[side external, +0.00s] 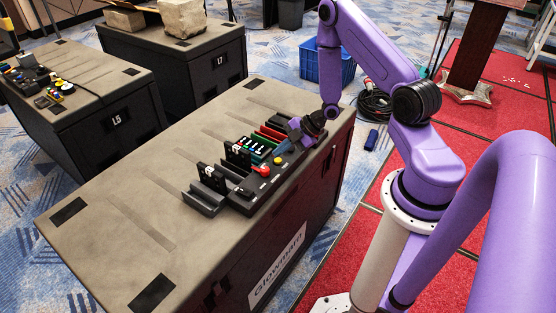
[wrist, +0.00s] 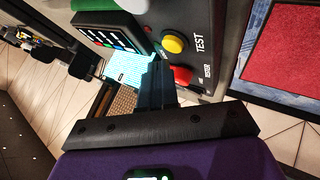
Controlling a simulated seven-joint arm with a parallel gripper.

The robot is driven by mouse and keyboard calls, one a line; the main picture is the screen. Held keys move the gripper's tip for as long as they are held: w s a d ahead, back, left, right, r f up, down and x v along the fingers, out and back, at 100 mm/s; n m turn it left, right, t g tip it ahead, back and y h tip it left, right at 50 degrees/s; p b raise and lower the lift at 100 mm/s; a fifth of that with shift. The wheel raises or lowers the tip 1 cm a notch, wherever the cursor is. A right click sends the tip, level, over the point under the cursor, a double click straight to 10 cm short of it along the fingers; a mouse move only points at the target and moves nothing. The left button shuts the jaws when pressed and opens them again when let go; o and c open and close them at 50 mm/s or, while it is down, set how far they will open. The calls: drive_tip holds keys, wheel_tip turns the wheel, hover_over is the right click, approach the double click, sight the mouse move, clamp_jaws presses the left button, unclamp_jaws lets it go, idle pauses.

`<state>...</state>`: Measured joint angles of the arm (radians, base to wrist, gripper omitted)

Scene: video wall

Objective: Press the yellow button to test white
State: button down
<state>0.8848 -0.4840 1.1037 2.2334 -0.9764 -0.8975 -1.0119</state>
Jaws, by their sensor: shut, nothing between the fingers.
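The yellow button (side external: 278,161) is a small round cap on the black control panel (side external: 240,204) on top of the case. It also shows in the wrist view (wrist: 172,43), beside the printed word TEST. A red button (wrist: 182,75) sits near it. My gripper (side external: 294,143) is low over the far end of the panel, to the right of the yellow button in the side view. In the wrist view my shut fingers (wrist: 154,72) are empty and overlap a lit cyan-white screen (wrist: 128,72). The fingers look apart from the yellow button; their height above the panel is unclear.
A larger red button (side external: 262,170) is at the near end of the panel. Upright black modules (side external: 237,157) and coloured strips (side external: 268,134) stand along its left side. The case top (side external: 130,215) is mostly clear. Another case (side external: 110,105) stands at the left.

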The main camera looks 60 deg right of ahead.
sight(281, 160)
drive_tip(key=shift+f, duration=0.1)
idle(0.7)
drive_tip(key=shift+f, duration=0.35)
drive_tip(key=shift+f, duration=0.45)
idle(0.8)
drive_tip(key=shift+r, duration=0.9)
drive_tip(key=shift+r, duration=2.5)
